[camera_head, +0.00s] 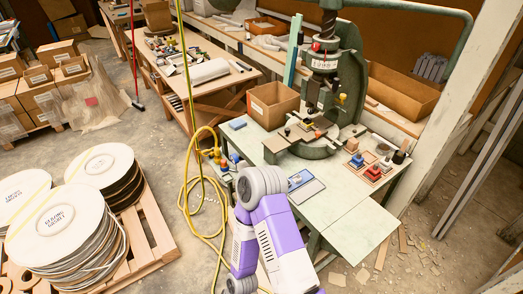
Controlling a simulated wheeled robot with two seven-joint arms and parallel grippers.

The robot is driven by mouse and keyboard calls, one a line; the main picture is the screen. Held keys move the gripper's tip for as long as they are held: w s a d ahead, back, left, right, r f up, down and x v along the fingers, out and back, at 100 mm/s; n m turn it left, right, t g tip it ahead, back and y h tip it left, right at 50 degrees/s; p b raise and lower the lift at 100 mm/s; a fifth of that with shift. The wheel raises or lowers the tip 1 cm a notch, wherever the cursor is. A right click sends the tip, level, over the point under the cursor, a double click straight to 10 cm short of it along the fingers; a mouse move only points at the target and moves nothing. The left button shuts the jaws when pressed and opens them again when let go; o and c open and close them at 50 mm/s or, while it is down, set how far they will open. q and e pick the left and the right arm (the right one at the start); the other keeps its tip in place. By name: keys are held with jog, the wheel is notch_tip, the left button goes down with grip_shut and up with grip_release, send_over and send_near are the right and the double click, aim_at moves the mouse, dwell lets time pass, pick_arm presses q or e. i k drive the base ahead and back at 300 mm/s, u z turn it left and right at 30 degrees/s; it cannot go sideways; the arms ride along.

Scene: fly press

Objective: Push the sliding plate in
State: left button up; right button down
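A green fly press (346,85) stands on the pale green worktable (345,230) right of centre, with a dark screw and a labelled collar at its head. Under its ram, a small, pale, flat piece (298,133) lies on the round press base (313,150). It looks like the sliding plate, but it is too small to tell how far in it sits. A purple and white arm of mine rises from the bottom centre and bends in front of the table. Neither of my grippers shows.
A cardboard box (272,104) stands left of the press. Coloured blocks (373,172) sit on its right, and a blue-framed panel (304,186) lies at the front. A yellow hose (186,190) hangs to the floor. Cable reels (65,231) on pallets stand at the left.

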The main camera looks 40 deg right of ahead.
aim_at(293, 133)
jog(key=z, duration=0.6)
jog(key=i, duration=0.45)
jog(key=z, duration=0.65)
jog(key=i, duration=0.8)
jog(key=u, duration=0.15)
